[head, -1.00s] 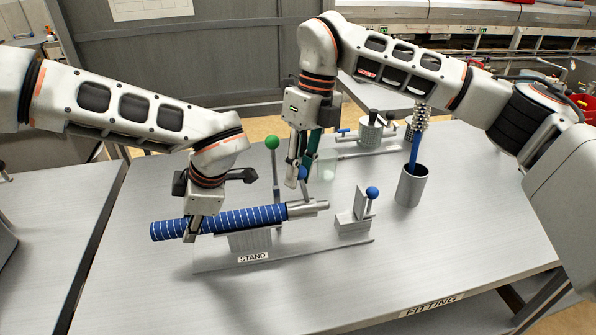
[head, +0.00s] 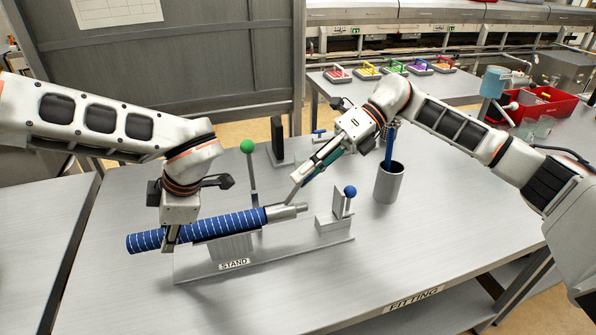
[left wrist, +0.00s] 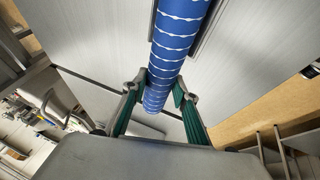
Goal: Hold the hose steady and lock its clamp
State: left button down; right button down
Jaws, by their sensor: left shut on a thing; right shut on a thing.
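The blue hose (head: 222,225) with white bands lies along the stand (head: 262,262), its right end at a grey metal spigot (head: 288,211). My left gripper (head: 172,240) is shut around the hose near its free left end. In the left wrist view the green-padded fingers (left wrist: 158,102) sit on both sides of the hose (left wrist: 176,40). My right gripper (head: 300,186) is tilted and shut just above the hose's right end, apparently on the clamp's lever. The fingers hide most of the lever and clamp, so I cannot tell how the clamp sits.
A green-knobbed post (head: 247,147) rises behind the hose. A blue-knobbed lever (head: 349,191) stands on the stand's right end. A grey cup (head: 389,183) holding a blue-handled tool is at the right. The table front is clear. A red bin (head: 545,103) is on another table.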

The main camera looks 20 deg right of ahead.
pick_arm(q)
jog(key=shift+d, duration=0.15)
pick_arm(e)
jog(key=shift+s+d+f+y, duration=0.1)
jog(key=shift+d+f+y, duration=0.35)
jog(key=shift+y, duration=0.55)
jog(key=c, duration=1.8)
grip_release()
jog(key=shift+d, duration=0.1)
jog(key=shift+d, duration=0.1)
jog(key=v, duration=1.2)
